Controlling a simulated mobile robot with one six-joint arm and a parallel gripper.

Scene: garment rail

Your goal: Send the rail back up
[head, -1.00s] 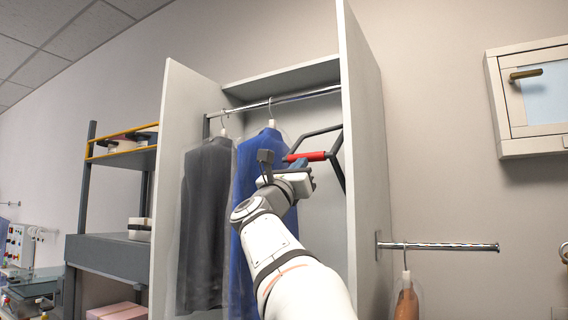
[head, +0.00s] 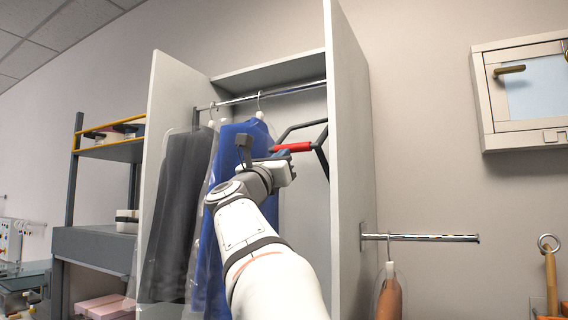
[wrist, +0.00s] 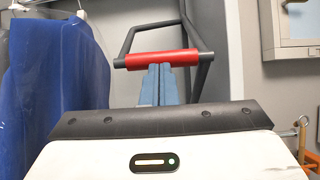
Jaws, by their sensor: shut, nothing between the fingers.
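The chrome rail (head: 300,90) runs level across the top of an open grey wardrobe. A dark garment (head: 178,200) and a blue garment (head: 232,150) hang from it in clear covers, their lower parts slanting left. A dark bent lever frame (head: 322,160) with a red grip (head: 294,147) is at the wardrobe's right side. My gripper (head: 284,154) is shut and empty at the red grip. In the wrist view its blue fingers (wrist: 157,72) are together, their tips at the lower edge of the red grip (wrist: 175,58); whether they touch it I cannot tell.
The wardrobe's right side panel (head: 348,160) stands close to the right of my arm. A short chrome bar (head: 425,238) with a hanging brown item (head: 389,298) sticks out beyond it. A shelf unit (head: 95,240) stands left, and a wall cabinet (head: 525,90) hangs right.

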